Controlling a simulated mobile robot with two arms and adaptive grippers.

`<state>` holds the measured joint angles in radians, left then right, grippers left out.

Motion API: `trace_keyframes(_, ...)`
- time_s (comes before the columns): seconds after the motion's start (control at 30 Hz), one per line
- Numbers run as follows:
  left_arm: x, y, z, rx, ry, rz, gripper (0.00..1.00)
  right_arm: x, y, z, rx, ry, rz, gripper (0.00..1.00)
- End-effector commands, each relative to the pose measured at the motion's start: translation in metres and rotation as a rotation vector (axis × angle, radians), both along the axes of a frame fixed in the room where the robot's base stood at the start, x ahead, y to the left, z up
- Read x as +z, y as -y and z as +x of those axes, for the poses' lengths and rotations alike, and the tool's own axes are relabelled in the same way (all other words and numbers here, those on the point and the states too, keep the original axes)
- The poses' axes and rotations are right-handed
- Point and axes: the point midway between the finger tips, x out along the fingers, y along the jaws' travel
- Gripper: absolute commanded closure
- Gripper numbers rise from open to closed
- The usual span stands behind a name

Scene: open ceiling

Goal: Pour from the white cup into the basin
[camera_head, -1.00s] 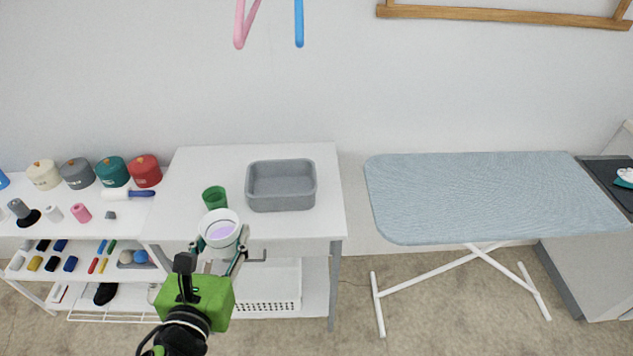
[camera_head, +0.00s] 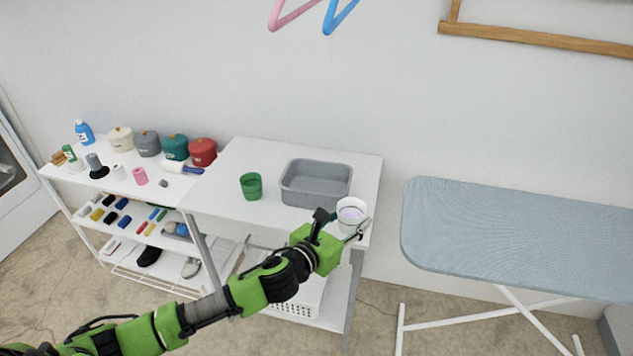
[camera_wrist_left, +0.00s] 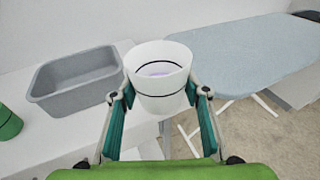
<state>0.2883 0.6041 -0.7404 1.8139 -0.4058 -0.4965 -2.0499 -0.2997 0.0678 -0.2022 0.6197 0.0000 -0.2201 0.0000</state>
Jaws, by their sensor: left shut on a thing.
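The white cup (camera_head: 351,212) is upright, with pale purple contents showing inside its rim. My left gripper (camera_head: 352,232) is shut on the cup at the table's right front corner. In the left wrist view the two fingers hold the cup (camera_wrist_left: 160,88) from both sides. The grey basin (camera_head: 316,184) stands on the white table, behind and left of the cup, and looks empty. It also shows left of the cup in the left wrist view (camera_wrist_left: 76,82). The cup is apart from the basin. My right gripper is in neither view.
A green cup (camera_head: 251,186) stands on the white table (camera_head: 225,198) left of the basin. A shelf with several lidded pots and small items stands further left. An ironing board (camera_head: 520,225) is to the right. A white basket (camera_head: 300,300) sits under the table.

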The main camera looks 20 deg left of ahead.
Motion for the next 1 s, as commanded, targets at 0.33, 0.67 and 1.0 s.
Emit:
trace_keyframes(0.33,-0.006,-0.04,0.088,-0.004,0.009,0.011,0.8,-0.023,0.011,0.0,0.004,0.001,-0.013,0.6)
trace_keyframes(0.67,0.0,-0.057,0.11,0.005,0.011,0.007,0.8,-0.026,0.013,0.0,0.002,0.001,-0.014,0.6)
trace_keyframes(1.0,0.001,-0.052,0.108,0.008,0.0,-0.007,0.8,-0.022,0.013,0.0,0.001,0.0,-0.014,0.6)
